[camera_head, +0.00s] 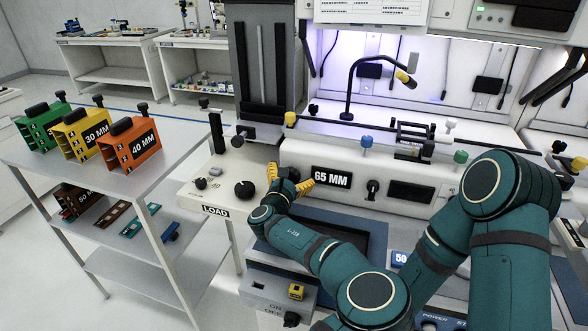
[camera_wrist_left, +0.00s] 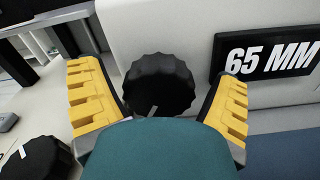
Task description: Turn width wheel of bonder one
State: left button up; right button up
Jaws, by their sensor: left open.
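The black ribbed wheel (camera_wrist_left: 158,84) sits on the pale machine front, left of the 65 MM sign (camera_wrist_left: 268,55). My left gripper (camera_head: 288,179) is open at the left end of the machine front. In the left wrist view its yellow-padded fingers stand on either side of the wheel, with gaps showing. The lower part of the wheel is hidden behind my teal gripper body. In the head view the gripper hides most of the wheel, and the 65 MM sign (camera_head: 331,178) is just to its right. My right gripper is not in view.
A second black knob (camera_head: 245,189) is on the LOAD ledge (camera_head: 203,193), close left of my gripper. A small black knob (camera_head: 372,190) and a dark display (camera_head: 411,193) are farther right. A metal cart (camera_head: 140,185) with green, yellow and orange holders stands at left.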

pick_arm(q)
jog(key=shift+s, duration=0.1)
jog(key=shift+c, duration=0.4)
jog(key=c, duration=1.1)
jog(key=shift+a+n, duration=0.1)
jog(key=shift+n, duration=0.2)
jog(key=n+b, duration=0.1)
jog(key=n, duration=0.9)
jog(key=shift+r, duration=0.1)
jog(key=n, duration=0.6)
jog(key=shift+a+n, duration=0.1)
jog(key=shift+n, duration=0.3)
jog(key=n, duration=0.6)
jog(key=shift+n, duration=0.4)
